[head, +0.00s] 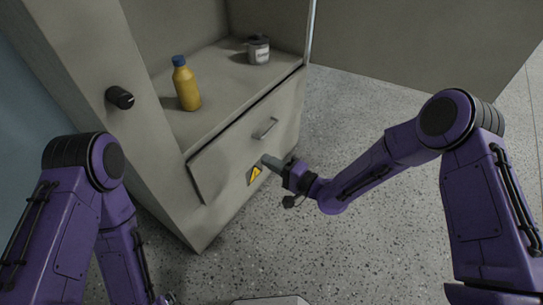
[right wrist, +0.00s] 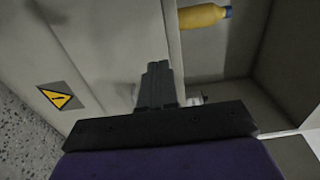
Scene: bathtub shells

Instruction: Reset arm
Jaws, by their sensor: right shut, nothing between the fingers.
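My right arm (head: 375,175) reaches in from the right in the head view. Its gripper (head: 270,161) is shut and empty, in front of the cabinet's drawer front, close to the yellow warning label and below the handle. I cannot tell whether the fingertips touch the panel. In the right wrist view the shut fingers (right wrist: 156,82) point toward the drawer front.
The drawer front (head: 225,165) carries a bar handle (head: 265,128) and a warning label (head: 254,174). On the shelf above stand a yellow bottle (head: 186,88) with a blue cap and a grey jar (head: 258,50). A black knob (head: 120,97) sits at left. Speckled floor (head: 340,250) is clear.

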